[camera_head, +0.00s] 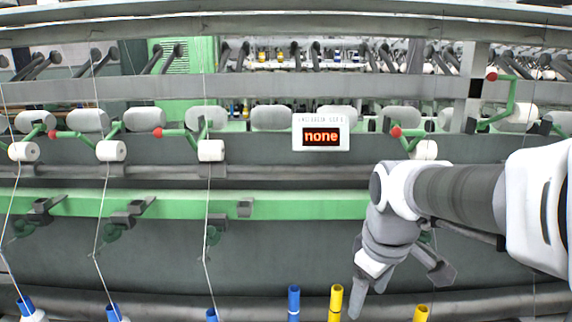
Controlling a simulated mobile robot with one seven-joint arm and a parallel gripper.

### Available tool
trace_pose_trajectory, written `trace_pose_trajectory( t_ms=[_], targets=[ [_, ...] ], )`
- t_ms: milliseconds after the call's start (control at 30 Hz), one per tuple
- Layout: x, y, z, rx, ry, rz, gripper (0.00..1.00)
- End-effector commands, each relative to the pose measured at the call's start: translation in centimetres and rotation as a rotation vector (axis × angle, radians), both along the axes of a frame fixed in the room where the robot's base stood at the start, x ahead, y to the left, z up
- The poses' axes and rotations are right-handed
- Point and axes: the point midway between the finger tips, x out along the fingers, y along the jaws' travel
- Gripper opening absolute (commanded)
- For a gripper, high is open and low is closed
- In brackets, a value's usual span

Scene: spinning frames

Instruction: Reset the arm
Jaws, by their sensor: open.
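My arm comes in from the right edge, and my gripper (398,292) hangs at its end, pointing down in front of the dark lower panel. Its two grey fingers are spread wide apart. I see nothing between them. The left finger reaches down close to the right side of a yellow tube (335,303); I cannot tell whether they touch.
A blue tube (293,303) and another yellow tube (420,313) stand along the bottom. White rolls (110,151) sit on the frame, with threads running down at the left. A green rail (290,205) crosses the frame. A display (320,133) reads "none".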

Motion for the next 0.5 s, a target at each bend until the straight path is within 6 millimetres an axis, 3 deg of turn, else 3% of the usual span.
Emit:
trace_pose_trajectory(
  t_ms=[200,500],
  targets=[
    [-5.1,0.0,2.3,0.079,-0.117,-0.266,0.74],
    [-10.2,0.0,2.9,0.207,-0.235,-0.563,0.74]
  ],
)
